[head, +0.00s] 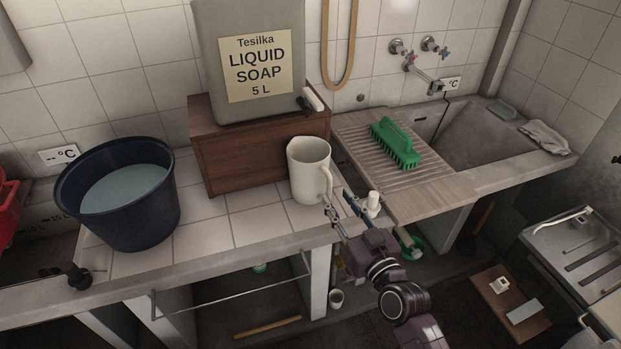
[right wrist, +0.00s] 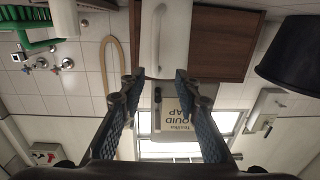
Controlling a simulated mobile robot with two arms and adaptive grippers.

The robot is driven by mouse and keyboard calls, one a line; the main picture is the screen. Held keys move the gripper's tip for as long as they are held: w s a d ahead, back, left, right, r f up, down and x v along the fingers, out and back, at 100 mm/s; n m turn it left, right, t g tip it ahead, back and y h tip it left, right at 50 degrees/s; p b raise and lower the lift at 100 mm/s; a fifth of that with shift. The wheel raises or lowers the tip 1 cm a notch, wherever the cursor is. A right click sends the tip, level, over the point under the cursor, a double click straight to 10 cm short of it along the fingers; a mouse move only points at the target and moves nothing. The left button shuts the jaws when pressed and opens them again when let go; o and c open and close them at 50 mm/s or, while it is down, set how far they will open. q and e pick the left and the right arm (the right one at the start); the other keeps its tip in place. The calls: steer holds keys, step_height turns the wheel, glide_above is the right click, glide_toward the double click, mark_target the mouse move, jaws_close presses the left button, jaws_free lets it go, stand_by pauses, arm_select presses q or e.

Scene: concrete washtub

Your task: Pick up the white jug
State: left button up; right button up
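The white jug (head: 309,172) stands upright on the tiled counter, in front of the brown wooden box, with its handle on the right side. My right gripper (head: 340,206) is just in front and to the right of the jug, near the counter edge. In the right wrist view, which is upside down, the jug (right wrist: 178,35) and its handle (right wrist: 157,40) are beyond the fingertips. The gripper (right wrist: 159,84) is open there, with nothing between its fingers. My left gripper is not in view.
The wooden box (head: 250,155) carries the soap canister (head: 222,50) behind the jug. A dark tub of water (head: 150,225) stands left. A ribbed board (head: 430,190) with a green brush (head: 396,143) lies right. A small white object (head: 373,202) shows beside the gripper. The tiles left of the jug are clear.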

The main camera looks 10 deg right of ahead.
mark_target(331, 183)
steer(key=x, duration=0.5)
steer(key=d+p+x, duration=0.1)
steer(key=x, duration=0.1)
steer(key=shift+w+a, duration=0.15)
steer(key=shift+w, duration=0.35)
jaws_close()
